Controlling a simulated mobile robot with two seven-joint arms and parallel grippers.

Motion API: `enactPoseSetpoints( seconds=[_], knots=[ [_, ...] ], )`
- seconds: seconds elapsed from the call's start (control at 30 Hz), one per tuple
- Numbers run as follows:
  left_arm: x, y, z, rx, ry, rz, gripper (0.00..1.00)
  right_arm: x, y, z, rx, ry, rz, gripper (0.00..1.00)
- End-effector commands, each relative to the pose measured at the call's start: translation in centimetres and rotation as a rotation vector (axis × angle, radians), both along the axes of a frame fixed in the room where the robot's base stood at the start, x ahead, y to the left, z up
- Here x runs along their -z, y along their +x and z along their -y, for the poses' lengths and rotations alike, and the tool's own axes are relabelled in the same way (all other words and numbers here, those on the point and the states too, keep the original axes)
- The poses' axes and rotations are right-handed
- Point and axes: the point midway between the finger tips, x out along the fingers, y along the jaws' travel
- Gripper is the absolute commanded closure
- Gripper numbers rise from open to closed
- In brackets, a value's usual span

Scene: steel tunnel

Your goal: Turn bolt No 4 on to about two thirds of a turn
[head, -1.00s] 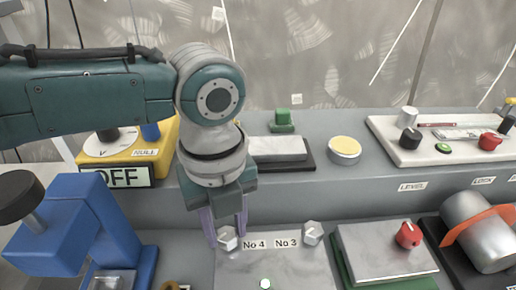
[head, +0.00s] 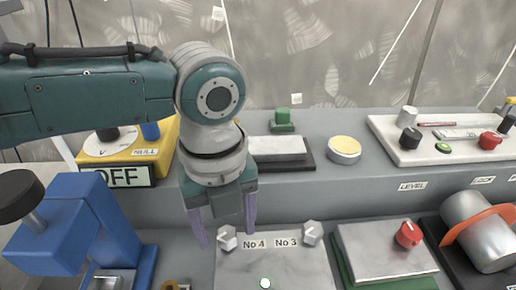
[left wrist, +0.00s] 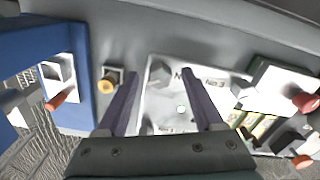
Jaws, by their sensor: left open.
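Bolt No 4 (head: 227,237) is a pale grey bolt head on a light plate (head: 262,268), left of its "No 4" label (head: 254,244). Bolt No 3 (head: 312,233) stands on the same plate to the right. My left gripper (head: 226,235) points down with its two purple fingers spread open, one on each side of bolt No 4 in the head view. In the left wrist view bolt No 4 (left wrist: 160,73) shows between the fingers (left wrist: 158,75), with gaps on both sides. I cannot tell whether the fingertips are down at its height. My right gripper is out of view.
A blue press-like device (head: 85,225) stands close on the left. A grey plate with a red knob (head: 408,234) is to the right, then a metal cylinder with an orange band (head: 478,232). Behind is a raised ledge with a yellow round button (head: 344,148).

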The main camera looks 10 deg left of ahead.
Motion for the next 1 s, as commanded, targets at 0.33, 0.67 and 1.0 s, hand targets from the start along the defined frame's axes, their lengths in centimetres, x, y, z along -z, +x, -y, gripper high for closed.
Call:
enactPoseSetpoints(
  seconds=[0.33,0.67,1.0],
  knots=[
    [-2.7,0.0,0.0,0.002,-0.001,0.002,0.31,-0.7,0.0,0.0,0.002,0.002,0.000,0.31],
    [-8.7,0.1,0.0,0.001,-0.001,0.003,0.31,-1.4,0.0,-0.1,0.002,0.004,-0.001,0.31],
    [-10.0,0.0,0.0,0.000,0.000,0.000,0.31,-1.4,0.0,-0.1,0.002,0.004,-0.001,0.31]
  ],
)
